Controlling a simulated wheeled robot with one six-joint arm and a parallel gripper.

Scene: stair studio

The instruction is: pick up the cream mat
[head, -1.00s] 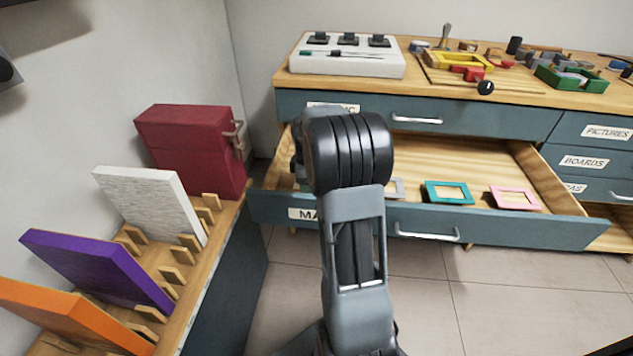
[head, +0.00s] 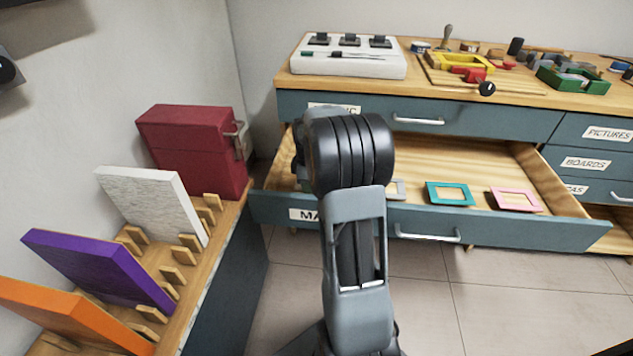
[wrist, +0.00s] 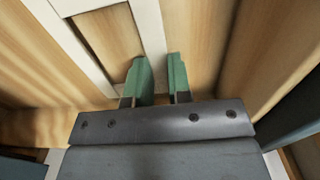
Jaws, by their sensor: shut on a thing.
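The cream mat (wrist: 149,28) is a pale rectangular frame with an open middle, seen in the wrist view over the wooden drawer bottom. My gripper (wrist: 158,66) has green fingertips on either side of one of its bars and is shut on that bar. In the head view my arm hides the gripper and most of what lies behind it. A pale grey-white frame edge (head: 398,188) shows just right of my arm there; I cannot tell whether it is the same mat.
The open drawer (head: 500,231) also holds a teal mat (head: 428,194) and a pink mat (head: 494,199) to the right. Its walls stand around them. The cabinet top above carries a white switch box (head: 345,64) and tools. At left, a rack holds boards beside a red box (head: 190,150).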

